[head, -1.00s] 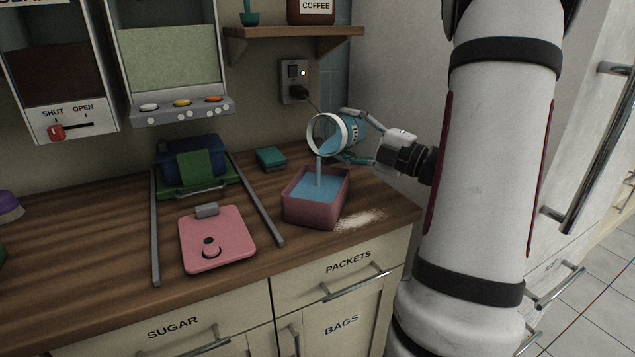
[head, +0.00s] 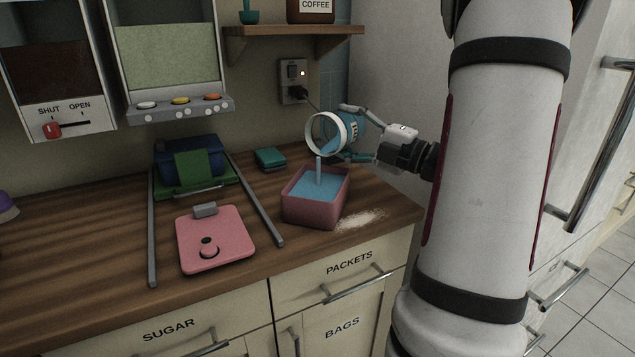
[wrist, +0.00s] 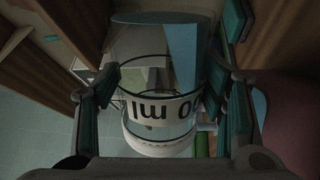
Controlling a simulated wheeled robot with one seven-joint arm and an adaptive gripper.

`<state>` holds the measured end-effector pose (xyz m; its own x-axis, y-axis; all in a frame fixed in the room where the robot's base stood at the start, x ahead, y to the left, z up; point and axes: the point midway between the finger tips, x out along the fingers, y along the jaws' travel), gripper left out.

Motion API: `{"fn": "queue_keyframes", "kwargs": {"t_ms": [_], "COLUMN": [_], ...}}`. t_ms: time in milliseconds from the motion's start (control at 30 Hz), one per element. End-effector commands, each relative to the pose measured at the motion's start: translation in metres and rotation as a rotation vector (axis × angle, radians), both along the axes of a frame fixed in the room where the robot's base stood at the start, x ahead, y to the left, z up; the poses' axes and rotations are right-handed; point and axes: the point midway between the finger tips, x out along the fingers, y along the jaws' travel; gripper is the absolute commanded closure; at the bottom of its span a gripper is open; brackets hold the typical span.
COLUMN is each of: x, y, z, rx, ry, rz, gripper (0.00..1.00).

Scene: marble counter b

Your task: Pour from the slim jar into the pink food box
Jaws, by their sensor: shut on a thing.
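The slim jar (head: 326,134) is a clear vessel with a white rim and dark lettering, holding blue contents. My gripper (head: 358,134) is shut around it and holds it tilted, mouth to the left, above the pink food box. A blue stream runs from its mouth into the box. The pink food box (head: 313,214) stands open on the counter, with blue contents filling much of it. In the wrist view the jar (wrist: 155,95) lies between the two finger pads, with lettering across it.
Pale powder (head: 361,220) lies spilled right of the box. A pink lid-like board (head: 228,232) lies to the left, between grey rails (head: 258,205). A blue bundle with a green strap (head: 190,158) and a teal block (head: 270,158) are behind. A shelf (head: 290,32) hangs above.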

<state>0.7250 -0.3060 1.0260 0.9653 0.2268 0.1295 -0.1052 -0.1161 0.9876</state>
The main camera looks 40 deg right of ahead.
Motion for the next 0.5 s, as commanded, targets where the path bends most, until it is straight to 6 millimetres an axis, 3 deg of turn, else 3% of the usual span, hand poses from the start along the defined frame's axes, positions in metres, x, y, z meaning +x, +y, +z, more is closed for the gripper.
{"fn": "queue_keyframes", "kwargs": {"t_ms": [500], "x": [-0.0002], "y": [0.0019], "z": [0.0041], "rx": [-0.056], "ry": [-0.015], "rz": [0.0], "gripper": [0.82]}}
